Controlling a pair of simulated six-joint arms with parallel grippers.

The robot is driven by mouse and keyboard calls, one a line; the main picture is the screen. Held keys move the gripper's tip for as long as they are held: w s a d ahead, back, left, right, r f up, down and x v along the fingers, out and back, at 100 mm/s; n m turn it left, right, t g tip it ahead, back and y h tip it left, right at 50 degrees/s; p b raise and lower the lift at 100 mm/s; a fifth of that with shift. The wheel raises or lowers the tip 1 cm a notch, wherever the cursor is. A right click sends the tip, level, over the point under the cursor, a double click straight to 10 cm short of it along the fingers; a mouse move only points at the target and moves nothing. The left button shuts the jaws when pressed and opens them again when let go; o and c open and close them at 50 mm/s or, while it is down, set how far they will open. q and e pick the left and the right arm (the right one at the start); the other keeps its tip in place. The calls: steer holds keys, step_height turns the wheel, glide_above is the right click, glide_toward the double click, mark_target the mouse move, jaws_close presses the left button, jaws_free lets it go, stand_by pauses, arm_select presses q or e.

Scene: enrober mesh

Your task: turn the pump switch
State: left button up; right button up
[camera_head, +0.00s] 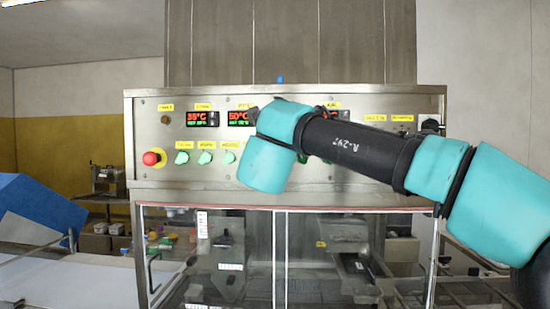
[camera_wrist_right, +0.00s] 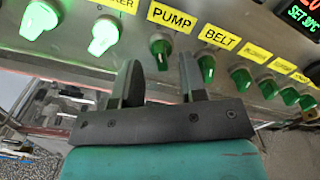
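The pump switch (camera_wrist_right: 160,48) is a green knob under the yellow PUMP label (camera_wrist_right: 172,18) in the right wrist view. It looks darker than the two bright green knobs to its left. My right gripper (camera_wrist_right: 160,72) is open, its two dark fingers apart. My left gripper is in neither view.
The belt switch (camera_wrist_right: 206,66) sits just right of the right finger, with several more green knobs beyond. In the head view a red button (camera_head: 151,158) is at the panel's (camera_head: 150,185) left end. Glass doors are below, and a blue sloped thing (camera_head: 38,212) is at left.

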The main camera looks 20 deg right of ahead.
steer(key=v, duration=1.4)
steer(key=shift+s+a, duration=0.1)
steer(key=shift+s, duration=0.05)
